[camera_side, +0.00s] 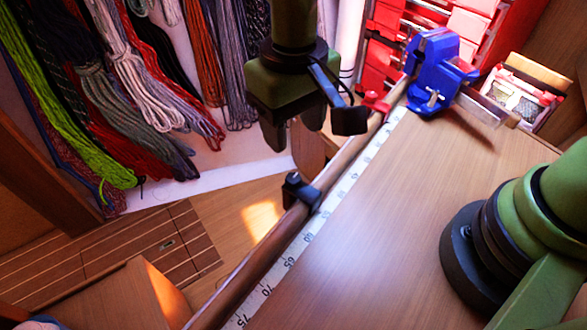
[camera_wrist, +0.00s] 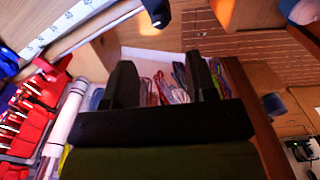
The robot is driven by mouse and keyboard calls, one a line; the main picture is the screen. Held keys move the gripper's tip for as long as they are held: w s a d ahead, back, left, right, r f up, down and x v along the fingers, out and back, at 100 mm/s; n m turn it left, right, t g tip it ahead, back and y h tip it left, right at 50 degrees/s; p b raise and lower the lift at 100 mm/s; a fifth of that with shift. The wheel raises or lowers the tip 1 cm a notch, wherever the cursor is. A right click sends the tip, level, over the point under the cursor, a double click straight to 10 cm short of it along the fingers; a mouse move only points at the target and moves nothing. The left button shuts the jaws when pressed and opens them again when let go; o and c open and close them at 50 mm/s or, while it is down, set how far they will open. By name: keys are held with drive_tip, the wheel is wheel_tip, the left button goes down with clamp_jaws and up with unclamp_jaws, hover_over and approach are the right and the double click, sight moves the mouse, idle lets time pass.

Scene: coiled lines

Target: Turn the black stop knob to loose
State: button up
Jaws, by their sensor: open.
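The black stop (camera_side: 301,192) is clamped on the wooden rail (camera_side: 262,245) along the bench's edge, beside the white measuring tape (camera_side: 290,258). Its knob is too small and dark to make out, so its setting cannot be told. In the wrist view a black part at the top edge (camera_wrist: 157,12) looks like the same stop, cut off by the frame. My gripper (camera_side: 294,138) hangs fingers down, above and to the left of the rail in the side view, apart from the stop. Its two dark fingers (camera_wrist: 162,70) are spread with nothing between them.
A red stop (camera_side: 376,102) sits further up the rail. A blue vise (camera_side: 432,75) stands on the bench corner, with red bins (camera_side: 470,30) behind. Coiled lines (camera_side: 120,85) hang at left. The wooden bench top (camera_side: 400,210) is mostly clear.

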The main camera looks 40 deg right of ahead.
sight(293, 178)
wheel_tip(293, 178, down, 10)
idle(0.5)
drive_tip(key=shift+c, duration=0.2)
drive_tip(key=c, duration=0.9)
